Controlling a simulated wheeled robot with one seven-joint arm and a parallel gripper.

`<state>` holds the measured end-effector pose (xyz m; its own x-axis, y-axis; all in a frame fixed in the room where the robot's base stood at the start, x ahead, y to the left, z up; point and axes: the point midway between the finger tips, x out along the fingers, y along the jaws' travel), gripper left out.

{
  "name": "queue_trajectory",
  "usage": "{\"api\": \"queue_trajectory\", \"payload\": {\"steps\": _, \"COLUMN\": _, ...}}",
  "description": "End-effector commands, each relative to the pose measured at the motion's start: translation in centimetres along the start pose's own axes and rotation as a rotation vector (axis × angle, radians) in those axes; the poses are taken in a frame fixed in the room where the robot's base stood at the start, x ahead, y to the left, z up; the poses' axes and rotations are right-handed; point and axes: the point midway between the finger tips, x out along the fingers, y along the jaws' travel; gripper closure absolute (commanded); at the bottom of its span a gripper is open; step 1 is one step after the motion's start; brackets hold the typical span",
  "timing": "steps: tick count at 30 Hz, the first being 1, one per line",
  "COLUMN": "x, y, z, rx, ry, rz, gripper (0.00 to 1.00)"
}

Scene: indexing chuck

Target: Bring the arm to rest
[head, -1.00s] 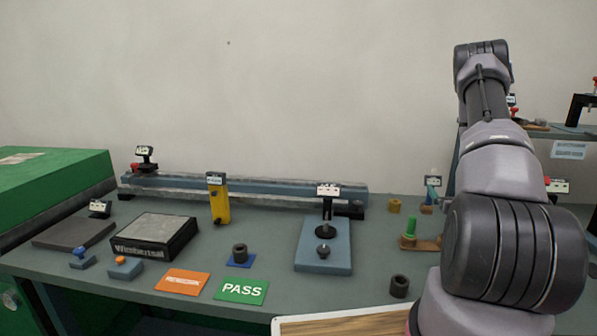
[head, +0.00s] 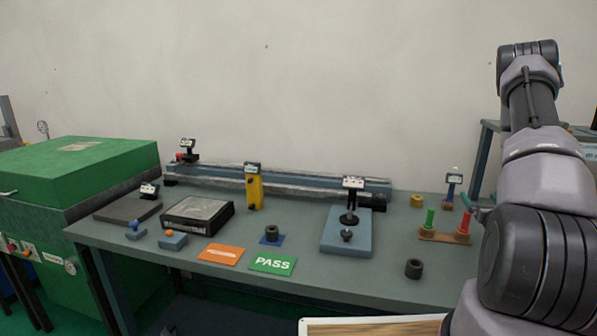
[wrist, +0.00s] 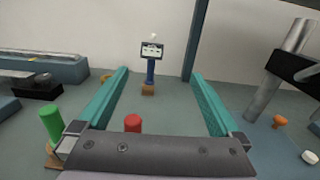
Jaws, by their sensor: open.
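My gripper (wrist: 160,104) is open in the wrist view, its two teal fingers spread apart with nothing held between them. In the head view my arm rises at the right side, and only a teal bit of the gripper shows beside it. Beyond the fingers in the wrist view stands a blue post with a small display (wrist: 151,62) on a brown base. A red peg (wrist: 133,123) and a green peg (wrist: 51,122) show close to the gripper's near edge. In the head view the green peg (head: 430,219) and red peg (head: 463,222) stand on a brown base.
The bench (head: 300,284) holds an orange card (head: 220,255), a green PASS card (head: 272,264), a blue fixture plate (head: 340,243), a dark ring (head: 413,268), a yellow block (head: 255,192) and a long rail (head: 290,184). A green machine (head: 80,165) stands at left.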

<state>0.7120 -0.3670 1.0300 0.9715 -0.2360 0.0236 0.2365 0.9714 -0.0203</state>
Motion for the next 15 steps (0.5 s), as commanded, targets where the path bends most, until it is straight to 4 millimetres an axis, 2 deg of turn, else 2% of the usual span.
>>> {"api": "queue_trajectory", "payload": {"steps": 5, "x": 0.2, "y": 0.6, "z": 0.6, "rx": 0.002, "ry": -0.006, "rz": 0.022, "gripper": 0.00}}
{"api": "queue_trajectory", "payload": {"steps": 11, "x": 0.8, "y": 2.2, "z": 2.0, "rx": 0.007, "ry": -0.018, "rz": 0.080, "gripper": 0.00}}
{"api": "queue_trajectory", "payload": {"steps": 15, "x": 1.3, "y": 4.5, "z": 3.9, "rx": 0.009, "ry": -0.034, "rz": 0.165, "gripper": 0.00}}
